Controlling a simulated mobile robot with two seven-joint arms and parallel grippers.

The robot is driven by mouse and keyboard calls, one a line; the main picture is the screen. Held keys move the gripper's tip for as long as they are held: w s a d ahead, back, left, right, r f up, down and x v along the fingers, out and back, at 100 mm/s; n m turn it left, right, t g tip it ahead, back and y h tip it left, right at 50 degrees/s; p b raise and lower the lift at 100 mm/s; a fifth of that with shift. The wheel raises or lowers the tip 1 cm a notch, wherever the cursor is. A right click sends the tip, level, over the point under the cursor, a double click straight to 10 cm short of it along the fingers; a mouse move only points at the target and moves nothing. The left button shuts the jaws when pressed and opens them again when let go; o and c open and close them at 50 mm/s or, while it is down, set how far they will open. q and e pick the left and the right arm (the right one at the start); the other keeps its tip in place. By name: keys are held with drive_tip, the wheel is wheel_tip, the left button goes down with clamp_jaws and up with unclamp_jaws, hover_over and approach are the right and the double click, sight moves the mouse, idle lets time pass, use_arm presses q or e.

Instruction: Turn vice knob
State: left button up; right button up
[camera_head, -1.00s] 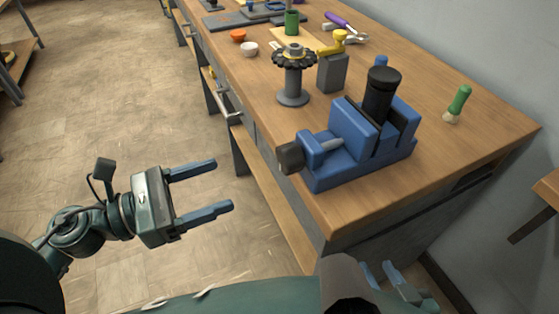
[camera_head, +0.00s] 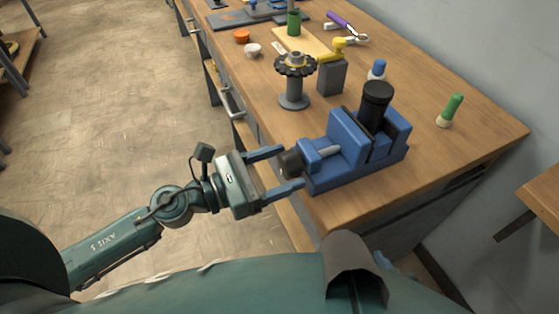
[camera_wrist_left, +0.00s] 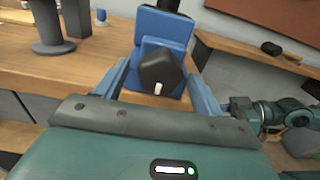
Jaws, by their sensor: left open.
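The blue vice (camera_head: 350,155) stands on the near end of the workbench, with a black cylinder (camera_head: 377,100) upright in its jaws. Its dark knob (camera_head: 291,163) points out over the bench's left edge. My left gripper (camera_head: 292,168) is open, its two blue fingers on either side of the knob. In the left wrist view the black faceted knob (camera_wrist_left: 160,72), with a white mark, sits between the spread fingers, with gaps on both sides. The blue vice (camera_wrist_left: 166,28) rises behind it. My right gripper is not clearly visible in the head view; a bit of blue shows at the bottom.
On the wooden bench (camera_head: 440,155) stand a gear on a grey stand (camera_head: 294,90), a grey block with a yellow handle (camera_head: 332,76), a blue-capped bottle (camera_head: 377,70) and a green-handled brush (camera_head: 451,109). Open floor (camera_head: 110,110) lies left of the bench.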

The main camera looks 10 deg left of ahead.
use_arm(q)
drive_tip(key=shift+c, duration=0.6)
drive_tip(key=c, duration=0.9)
drive_tip(key=shift+o, duration=0.2)
drive_tip(key=shift+n, duration=0.3)
